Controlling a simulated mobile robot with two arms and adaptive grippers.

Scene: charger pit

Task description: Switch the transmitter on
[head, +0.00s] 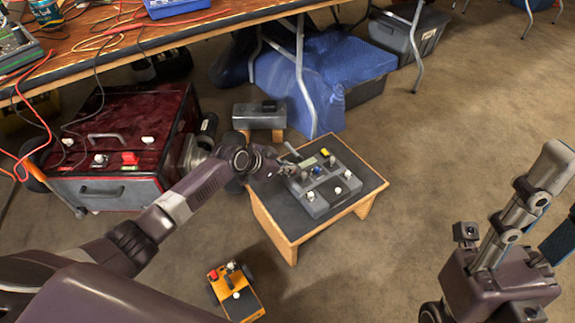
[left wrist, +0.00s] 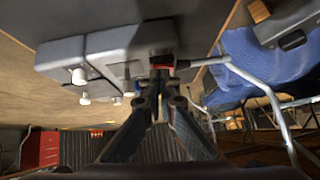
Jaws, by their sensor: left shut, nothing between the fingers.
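The transmitter (head: 325,190) appears to be the grey box on a small dark-topped wooden table (head: 285,220). Its top carries a small display, a yellow part, dark and blue parts and white knobs. My left gripper (head: 284,168) is at its left edge in the head view, and the fingertips are small and partly unclear there. In the left wrist view the grey transmitter (left wrist: 105,45) shows upside down with white knobs. The left fingers (left wrist: 160,78) are shut and empty, close to a small red part (left wrist: 161,67); I cannot tell if they touch it.
A dark red case (head: 120,120) with a grey drawer stands at left, under the cluttered workbench (head: 200,25). A grey box on a wooden stand (head: 258,116) is behind the table. An orange wheeled thing (head: 240,297) is on the floor in front.

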